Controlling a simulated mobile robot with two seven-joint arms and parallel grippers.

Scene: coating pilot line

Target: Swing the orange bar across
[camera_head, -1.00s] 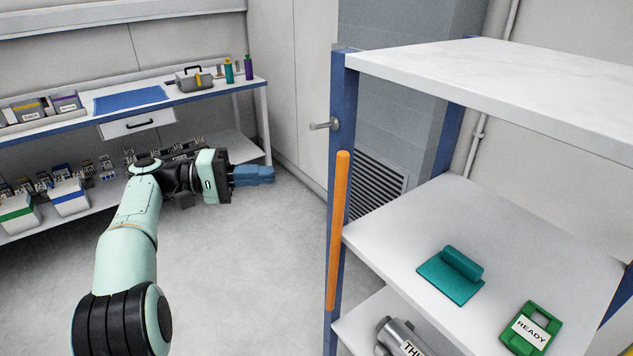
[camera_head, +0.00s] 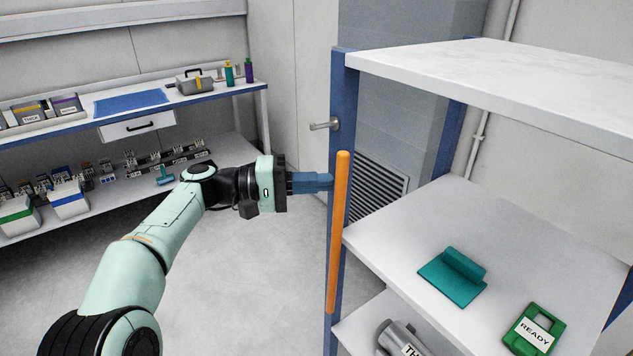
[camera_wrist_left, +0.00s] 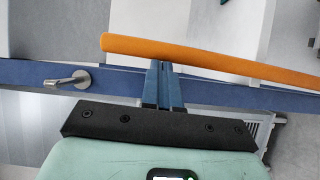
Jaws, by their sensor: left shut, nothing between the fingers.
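The orange bar (camera_head: 338,230) stands nearly upright along the blue front post of the shelf rack in the head view. In the left wrist view the bar (camera_wrist_left: 210,57) crosses the picture just beyond my fingertips. My left gripper (camera_head: 330,182) is shut and empty, its blue fingers pointing right at the upper part of the bar. In the left wrist view its closed fingers (camera_wrist_left: 162,68) reach the bar's edge. I cannot tell whether they touch it. A metal peg or handle (camera_head: 325,125) sticks out above the bar. My right gripper is not in view.
The rack's middle shelf (camera_head: 390,235) holds a teal holder (camera_head: 452,277) and a green READY tag (camera_head: 532,328). A metal canister (camera_head: 395,338) lies on the shelf below. A workbench (camera_head: 200,95) stands at the back left. The floor between is clear.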

